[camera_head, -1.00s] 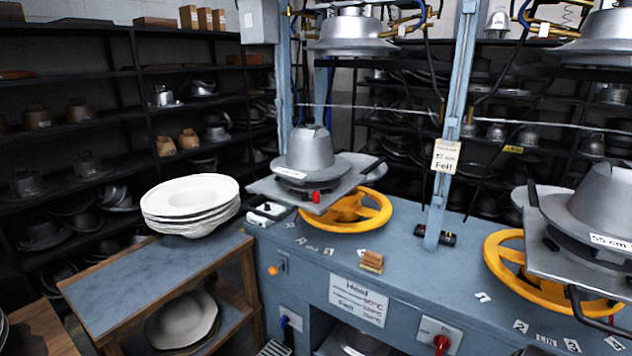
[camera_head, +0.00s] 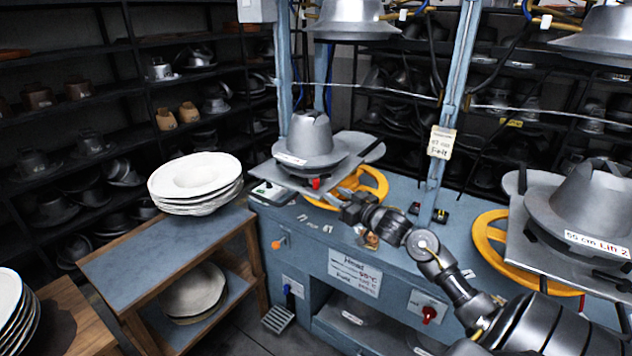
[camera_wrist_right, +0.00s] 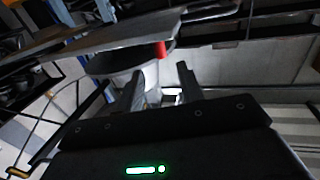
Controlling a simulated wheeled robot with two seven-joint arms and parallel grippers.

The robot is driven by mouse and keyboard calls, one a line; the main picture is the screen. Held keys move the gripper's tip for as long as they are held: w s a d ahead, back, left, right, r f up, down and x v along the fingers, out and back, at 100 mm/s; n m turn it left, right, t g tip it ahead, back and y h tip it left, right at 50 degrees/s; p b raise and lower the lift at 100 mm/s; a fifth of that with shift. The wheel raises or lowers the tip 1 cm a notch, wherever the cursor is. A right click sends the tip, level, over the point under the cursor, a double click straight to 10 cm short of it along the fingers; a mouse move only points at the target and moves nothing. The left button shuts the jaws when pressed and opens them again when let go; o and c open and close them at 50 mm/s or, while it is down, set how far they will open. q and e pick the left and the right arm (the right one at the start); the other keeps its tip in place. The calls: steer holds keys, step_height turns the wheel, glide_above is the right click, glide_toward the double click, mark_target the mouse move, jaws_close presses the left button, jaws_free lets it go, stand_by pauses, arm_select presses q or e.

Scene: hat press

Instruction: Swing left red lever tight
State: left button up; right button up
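The left press has a small red lever knob (camera_head: 315,183) at the front edge of its grey plate (camera_head: 268,177), below the silver hat mould (camera_head: 305,140). My right arm reaches in from the lower right. My right gripper (camera_head: 338,197) is just right of and slightly below the red knob, in front of the yellow wheel (camera_head: 375,183). In the right wrist view the red knob (camera_wrist_right: 160,48) shows beyond the two fingers, roughly between them. The right gripper (camera_wrist_right: 159,72) is open and nothing is seen between its fingers. My left gripper is not in view.
A second press with a silver mould (camera_head: 590,205) and yellow wheel (camera_head: 490,240) stands at the right. White hat blanks (camera_head: 195,180) are stacked on the side table (camera_head: 130,260) at the left. A blue post (camera_head: 450,120) rises between the presses.

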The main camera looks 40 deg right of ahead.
mark_target(318, 183)
steer(key=w+p, duration=0.1)
steer(key=w, duration=0.4)
steer(key=w+p, duration=0.1)
steer(key=w, duration=0.3)
steer(key=shift+w+a+p, duration=0.2)
steer(key=shift+w+p, duration=0.15)
steer(key=shift+p, duration=0.05)
jaws_close()
